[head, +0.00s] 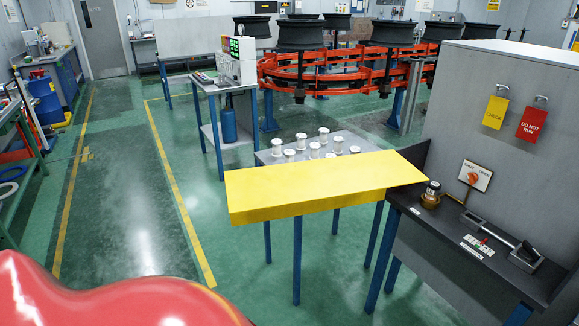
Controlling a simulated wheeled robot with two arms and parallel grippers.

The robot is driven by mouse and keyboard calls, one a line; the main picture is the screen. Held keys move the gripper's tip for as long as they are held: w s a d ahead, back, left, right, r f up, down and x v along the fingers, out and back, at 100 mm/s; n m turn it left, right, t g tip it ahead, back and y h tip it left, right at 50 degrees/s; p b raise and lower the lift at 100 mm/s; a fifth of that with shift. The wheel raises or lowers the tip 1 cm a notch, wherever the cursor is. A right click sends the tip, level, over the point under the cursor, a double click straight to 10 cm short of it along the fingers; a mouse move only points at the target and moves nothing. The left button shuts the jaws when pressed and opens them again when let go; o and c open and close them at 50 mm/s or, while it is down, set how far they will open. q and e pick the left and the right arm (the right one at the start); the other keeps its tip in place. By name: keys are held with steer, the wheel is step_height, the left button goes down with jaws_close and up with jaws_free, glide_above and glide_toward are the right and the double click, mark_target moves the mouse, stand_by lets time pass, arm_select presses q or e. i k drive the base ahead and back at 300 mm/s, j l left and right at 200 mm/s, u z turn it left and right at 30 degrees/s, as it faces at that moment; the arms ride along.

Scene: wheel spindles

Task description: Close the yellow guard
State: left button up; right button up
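The yellow guard (315,184) is a wide flat panel with a thick front lip. It reaches out to the left from beside the dark bench (450,245), with its right end by a dark upright plate (412,160). It covers the near part of a grey table (268,154) in this view; whether it touches that table is hidden. Several white spool-shaped parts (324,133) stand on the table behind the guard. Neither of my grippers is in the head view.
The bench holds a brass-coloured fitting (431,197), a rotary switch (473,177) and a lever device (525,256). Yellow and red tags (495,113) hang on a grey cabinet (520,75). A red wheel carousel (340,68) stands behind. The green floor at left is clear.

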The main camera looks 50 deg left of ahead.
mark_target(255, 194)
steer(key=j+u, duration=0.15)
steer(key=u, duration=2.25)
steer(key=i+u, duration=0.35)
steer(key=i, duration=1.75)
steer(key=i+z, duration=0.2)
steer(key=i, duration=0.25)
steer(key=i+j+z, duration=0.15)
steer(key=i, duration=0.25)
steer(key=i+j+z, duration=0.2)
steer(key=i, duration=0.2)
steer(key=i+j+z, duration=0.15)
steer(key=i, duration=0.25)
steer(key=j+z, duration=0.1)
steer(key=z, duration=3.3)
steer(key=k+j+u, duration=0.15)
steer(key=k, duration=0.2)
steer(key=k+j+u, duration=0.2)
steer(key=k+l, duration=0.1)
